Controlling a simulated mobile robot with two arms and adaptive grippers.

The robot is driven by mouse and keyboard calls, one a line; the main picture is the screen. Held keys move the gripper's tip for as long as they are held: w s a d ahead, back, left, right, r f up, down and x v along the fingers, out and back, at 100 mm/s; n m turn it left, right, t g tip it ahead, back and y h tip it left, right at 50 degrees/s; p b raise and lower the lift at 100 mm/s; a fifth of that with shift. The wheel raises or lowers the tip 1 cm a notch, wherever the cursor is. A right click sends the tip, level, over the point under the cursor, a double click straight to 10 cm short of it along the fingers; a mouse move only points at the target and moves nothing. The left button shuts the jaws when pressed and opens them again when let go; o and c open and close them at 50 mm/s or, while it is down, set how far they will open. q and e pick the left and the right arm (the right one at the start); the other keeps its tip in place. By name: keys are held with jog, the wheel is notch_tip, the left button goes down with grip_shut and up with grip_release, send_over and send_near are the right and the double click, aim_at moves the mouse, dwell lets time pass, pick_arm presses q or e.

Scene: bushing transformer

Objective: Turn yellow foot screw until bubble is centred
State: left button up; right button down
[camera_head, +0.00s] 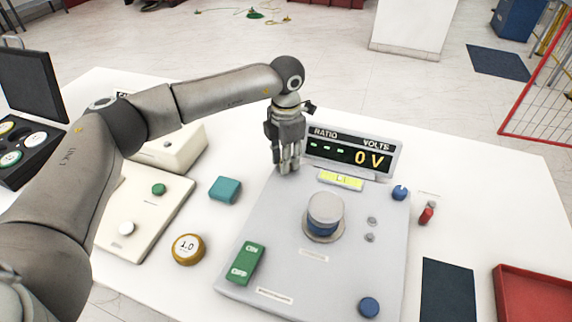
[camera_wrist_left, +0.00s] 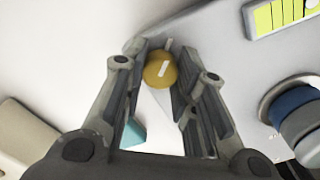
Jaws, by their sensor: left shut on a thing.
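The yellow foot screw (camera_wrist_left: 160,70) sits at the corner of the grey instrument plate, between the fingertips of my left gripper (camera_wrist_left: 160,82) in the left wrist view. A pale line marks its top. In the head view my left gripper (camera_head: 288,165) points down at the plate's back left corner, is shut on the screw and hides it. The bubble level (camera_head: 340,180) is a yellow-green strip in front of the display; its corner also shows in the left wrist view (camera_wrist_left: 285,14). My right gripper is not in view.
The grey plate (camera_head: 285,240) carries a large knob (camera_head: 325,212), a green switch (camera_head: 245,263) and blue screws at other corners. A display (camera_head: 352,152) reading 0 V stands close right of my gripper. A teal block (camera_head: 225,189) and a brass dial (camera_head: 188,249) lie left.

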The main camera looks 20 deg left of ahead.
pick_arm(q)
jog(key=shift+m+b, duration=1)
jog(key=shift+m, duration=0.6)
jog(key=o, duration=1.1)
jog(key=shift+c, duration=0.2)
jog(key=shift+r, duration=0.15)
notch_tip(320, 180, up, 12)
